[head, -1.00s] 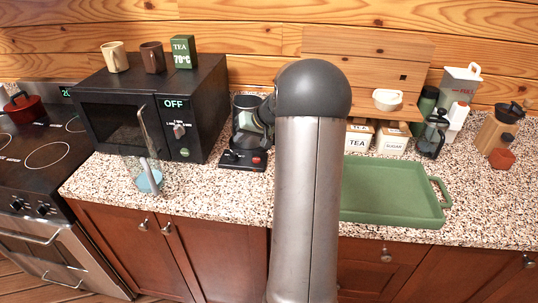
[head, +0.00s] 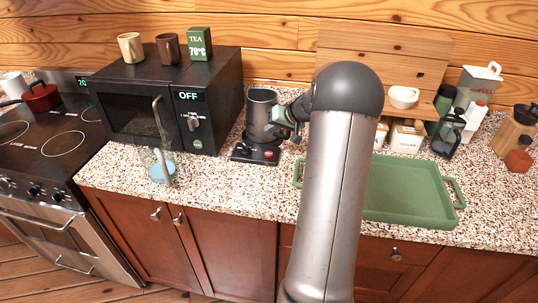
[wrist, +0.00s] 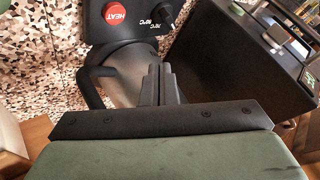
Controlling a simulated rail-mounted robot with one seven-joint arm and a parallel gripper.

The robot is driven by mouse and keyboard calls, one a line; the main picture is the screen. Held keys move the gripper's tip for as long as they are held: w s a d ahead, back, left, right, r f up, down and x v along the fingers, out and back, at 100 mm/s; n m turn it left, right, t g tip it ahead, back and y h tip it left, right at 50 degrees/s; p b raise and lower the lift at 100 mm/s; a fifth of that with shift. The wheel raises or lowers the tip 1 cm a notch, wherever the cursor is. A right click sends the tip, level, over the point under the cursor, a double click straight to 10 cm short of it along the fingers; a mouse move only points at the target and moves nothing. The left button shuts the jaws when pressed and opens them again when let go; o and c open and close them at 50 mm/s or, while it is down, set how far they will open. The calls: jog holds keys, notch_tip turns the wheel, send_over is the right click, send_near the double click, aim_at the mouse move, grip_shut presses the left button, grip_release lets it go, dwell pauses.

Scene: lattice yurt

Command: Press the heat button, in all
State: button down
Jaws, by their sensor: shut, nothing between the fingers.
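The red heat button (wrist: 115,14), lettered HEAT, is on the dark base at the top of the wrist view. A dial with temperature marks (wrist: 165,14) is beside it. In the head view the button (head: 268,154) is a small red spot at the front right of the base (head: 248,152). A grey kettle (head: 260,100) stands on that base; its body (wrist: 122,60) and black handle (wrist: 90,92) show in the wrist view. My gripper (wrist: 160,70) is shut and empty, over the kettle in the wrist view and apart from the button. In the head view my gripper (head: 274,126) is close by the kettle.
A black microwave (head: 130,110) reading OFF stands left of the kettle, with mugs and a tea tin on top. A glass jug (head: 155,165) stands in front of it. A green tray (head: 410,200) is to the right, with canisters behind.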

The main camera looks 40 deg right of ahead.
jog(key=b, duration=0.4)
send_over(272, 155)
jog(key=f, duration=0.6)
jog(key=shift+w+f, duration=0.2)
jog(key=shift+f, duration=0.05)
jog(key=shift+f+b, duration=0.35)
jog(key=shift+f, duration=0.05)
jog(key=shift+f+b, duration=0.85)
jog(key=shift+b, duration=0.75)
dwell(1.4)
jog(key=shift+r, duration=0.85)
jog(key=shift+r+p, duration=1.05)
jog(key=shift+r, duration=1.5)
